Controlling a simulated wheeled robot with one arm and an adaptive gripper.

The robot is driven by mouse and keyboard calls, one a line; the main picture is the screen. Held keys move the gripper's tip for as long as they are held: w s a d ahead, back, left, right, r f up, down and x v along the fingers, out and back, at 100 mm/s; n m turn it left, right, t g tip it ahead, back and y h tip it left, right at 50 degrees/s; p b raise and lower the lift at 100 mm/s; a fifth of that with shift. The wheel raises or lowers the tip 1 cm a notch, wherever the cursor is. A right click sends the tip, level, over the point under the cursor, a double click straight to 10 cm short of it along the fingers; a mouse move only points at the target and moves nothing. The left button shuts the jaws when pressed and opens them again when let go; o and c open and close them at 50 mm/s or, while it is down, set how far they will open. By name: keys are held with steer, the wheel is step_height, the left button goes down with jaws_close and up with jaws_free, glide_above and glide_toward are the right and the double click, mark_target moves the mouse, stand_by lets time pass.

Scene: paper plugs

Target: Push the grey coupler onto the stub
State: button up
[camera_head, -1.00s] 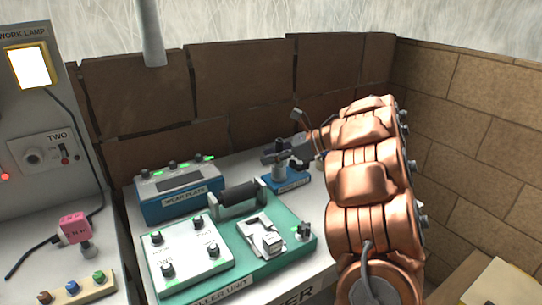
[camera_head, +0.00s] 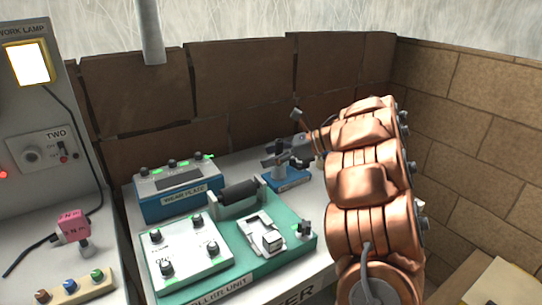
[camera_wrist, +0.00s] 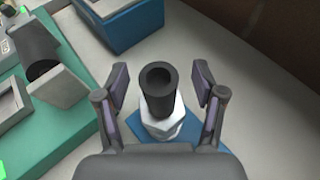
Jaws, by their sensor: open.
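The grey coupler (camera_wrist: 158,92) is a dark, hollow tube in the wrist view, its open end towards the camera. Its lower end meets a pale hexagonal fitting (camera_wrist: 163,127) on a blue base (camera_wrist: 203,146). I cannot tell how far it sits over the stub, which is hidden. My gripper (camera_wrist: 160,76) is open, with one finger on each side of the coupler and a visible gap at both. In the head view my gripper (camera_head: 278,157) is over the blue base (camera_head: 290,181), and the coupler is hard to make out there.
A teal unit (camera_head: 290,243) with a black roller (camera_head: 240,192) lies in front of the blue base. A blue box (camera_head: 180,203) stands to its left. Brick walls close the back and right. A pink plug (camera_head: 74,226) is on the left bench.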

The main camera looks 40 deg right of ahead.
steer(key=v, duration=1.2)
steer(key=shift+s+r, duration=0.1)
steer(key=shift+s, duration=0.05)
steer(key=v, duration=0.7)
stand_by(0.7)
steer(key=shift+d, duration=0.1)
